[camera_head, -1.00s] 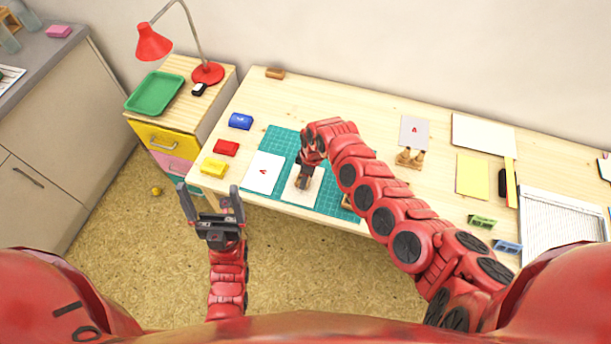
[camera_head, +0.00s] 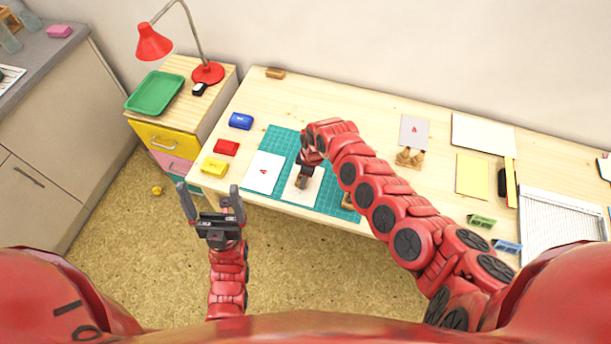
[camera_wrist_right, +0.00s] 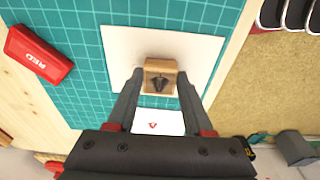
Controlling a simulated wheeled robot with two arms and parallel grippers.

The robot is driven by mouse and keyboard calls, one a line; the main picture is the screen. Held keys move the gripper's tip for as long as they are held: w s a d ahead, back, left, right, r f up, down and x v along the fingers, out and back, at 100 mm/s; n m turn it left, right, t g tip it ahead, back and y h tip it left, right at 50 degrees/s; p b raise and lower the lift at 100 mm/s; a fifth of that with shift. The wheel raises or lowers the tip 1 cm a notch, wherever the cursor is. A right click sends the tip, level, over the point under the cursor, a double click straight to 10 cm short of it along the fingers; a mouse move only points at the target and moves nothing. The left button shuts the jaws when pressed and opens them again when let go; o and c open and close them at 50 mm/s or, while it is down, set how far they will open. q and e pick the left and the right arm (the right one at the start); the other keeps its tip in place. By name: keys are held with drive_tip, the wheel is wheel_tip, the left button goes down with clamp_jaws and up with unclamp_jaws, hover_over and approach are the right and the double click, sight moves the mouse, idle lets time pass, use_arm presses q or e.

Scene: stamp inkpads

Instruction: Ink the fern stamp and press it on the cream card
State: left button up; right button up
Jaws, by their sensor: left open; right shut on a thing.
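My right gripper (camera_head: 306,178) is shut on a wooden block stamp (camera_wrist_right: 159,65), held over the cream card (camera_head: 292,194). In the right wrist view the gripper (camera_wrist_right: 160,79) has one finger on each side of the stamp, whose visible face bears a dark leaf-like emblem. The card (camera_wrist_right: 195,50) shows around the stamp; I cannot tell whether they touch. The inkpads stand at the left: blue (camera_head: 240,121), red (camera_head: 226,147) and yellow (camera_head: 213,167). My left gripper (camera_head: 209,200) is open and empty, off the table's front edge.
A green cutting mat (camera_head: 281,140) lies under the cream card. A white card with a red mark (camera_head: 264,173) lies left of it. A red lamp (camera_head: 207,73) and green tray (camera_head: 155,93) are on the drawer unit.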

drive_tip(key=shift+s+r, duration=0.1)
idle(0.5)
drive_tip(key=shift+r+p, duration=0.45)
drive_tip(key=shift+p, duration=0.25)
wheel_tip(320, 180, up, 6)
drive_tip(key=p, duration=0.5)
drive_tip(key=shift+f+p, duration=0.15)
drive_tip(key=shift+p, duration=0.15)
drive_tip(key=shift+f, duration=0.1)
